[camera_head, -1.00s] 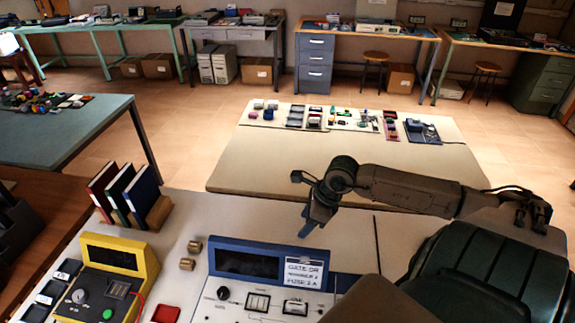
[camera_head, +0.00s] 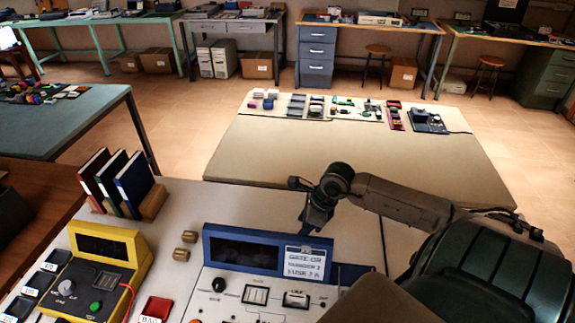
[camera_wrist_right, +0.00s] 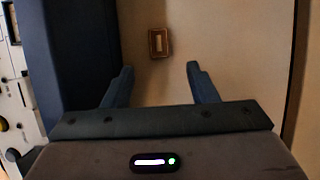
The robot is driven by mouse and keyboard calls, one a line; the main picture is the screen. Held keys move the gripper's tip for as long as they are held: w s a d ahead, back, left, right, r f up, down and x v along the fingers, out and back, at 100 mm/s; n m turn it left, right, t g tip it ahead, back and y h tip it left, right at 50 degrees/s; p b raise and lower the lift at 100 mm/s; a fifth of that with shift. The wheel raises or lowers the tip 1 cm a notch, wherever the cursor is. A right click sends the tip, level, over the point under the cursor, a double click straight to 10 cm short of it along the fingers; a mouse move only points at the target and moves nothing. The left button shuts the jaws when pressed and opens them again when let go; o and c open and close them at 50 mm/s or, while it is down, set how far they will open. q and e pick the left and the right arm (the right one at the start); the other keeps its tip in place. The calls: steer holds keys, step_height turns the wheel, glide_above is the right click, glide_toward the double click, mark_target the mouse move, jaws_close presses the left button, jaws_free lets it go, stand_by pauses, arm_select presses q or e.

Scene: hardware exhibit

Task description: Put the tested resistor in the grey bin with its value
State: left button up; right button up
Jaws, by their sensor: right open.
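My right gripper (camera_head: 311,222) points down just behind the blue console (camera_head: 232,240). In the right wrist view it (camera_wrist_right: 158,85) is open and empty. A small brown block with a pale patch (camera_wrist_right: 158,42) lies on the bench beyond the fingertips, between their lines and apart from them. I cannot make out a resistor. Dark grey labelled bins (camera_head: 44,266) stand at the left by the yellow tester (camera_head: 127,254); their labels are too small to read. A red bin (camera_head: 155,308) has a label like "BAD". My left gripper is not in view.
Red, green and blue books (camera_head: 133,181) stand in a wooden holder at the back left. Two small brass-coloured blocks (camera_head: 184,237) sit left of the console. A pale table (camera_head: 350,150) with parts lies beyond the bench. The console's tall back is close to my right gripper.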

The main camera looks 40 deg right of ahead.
steer(key=shift+x, duration=1.6)
steer(key=shift+w+a+f+p, duration=0.3)
steer(key=shift+f+p, duration=0.2)
steer(key=shift+p, duration=0.3)
steer(key=p+x, duration=0.1)
steer(key=x, duration=0.1)
steer(key=shift+w+a+f, duration=0.2)
steer(key=shift+f, duration=0.1)
steer(key=shift+w+a+f+p, duration=0.15)
steer(key=shift+f+p, duration=0.15)
steer(key=shift+f, duration=0.3)
steer(key=shift+c, duration=0.2)
steer(key=c, duration=1.1)
steer(key=shift+r, duration=0.15)
